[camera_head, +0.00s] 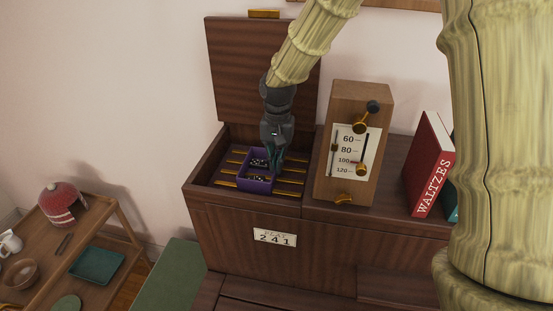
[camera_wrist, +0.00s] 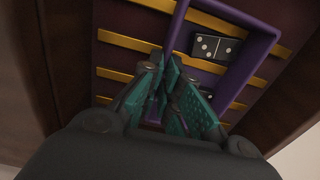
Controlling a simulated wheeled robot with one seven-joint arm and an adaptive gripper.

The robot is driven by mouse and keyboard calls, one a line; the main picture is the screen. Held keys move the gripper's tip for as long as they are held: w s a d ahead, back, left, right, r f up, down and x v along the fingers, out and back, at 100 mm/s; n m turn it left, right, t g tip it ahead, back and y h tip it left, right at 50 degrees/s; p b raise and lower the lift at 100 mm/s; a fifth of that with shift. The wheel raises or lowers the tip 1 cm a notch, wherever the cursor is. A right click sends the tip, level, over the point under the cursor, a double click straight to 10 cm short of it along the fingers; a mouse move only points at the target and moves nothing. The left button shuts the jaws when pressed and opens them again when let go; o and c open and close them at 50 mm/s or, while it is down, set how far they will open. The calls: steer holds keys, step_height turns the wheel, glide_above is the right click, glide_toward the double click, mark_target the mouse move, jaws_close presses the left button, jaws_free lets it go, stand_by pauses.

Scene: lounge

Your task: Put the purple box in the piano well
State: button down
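The purple box (camera_head: 254,186) is an open tray with black-and-white dominoes in it. It is inside the piano well (camera_head: 207,167), a dark wooden recess with gold strips across its floor and its lid raised behind. I cannot tell whether the box rests on the strips or hangs just above them. My gripper (camera_head: 276,162) points down at the box's right side. In the wrist view the teal fingers (camera_wrist: 166,68) are close together with one wall of the box (camera_wrist: 232,22) between them, and they look shut on it. The fingers hide part of that wall.
A wooden metronome (camera_head: 344,185) stands on the piano right of the well, with a red WALTZES book (camera_head: 429,165) further right. A low wooden cart (camera_head: 88,230) with a red knitted thing (camera_head: 62,204) and dishes is at left. A green bench (camera_head: 172,280) is in front.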

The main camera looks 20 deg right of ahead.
steer(key=shift+s+r, duration=0.1)
steer(key=shift+f, duration=0.2)
steer(key=c, duration=1.6)
jaws_free()
steer(key=shift+c, duration=0.2)
steer(key=shift+r, duration=0.15)
step_height(320, 180, up, 12)
steer(key=b, duration=0.4)
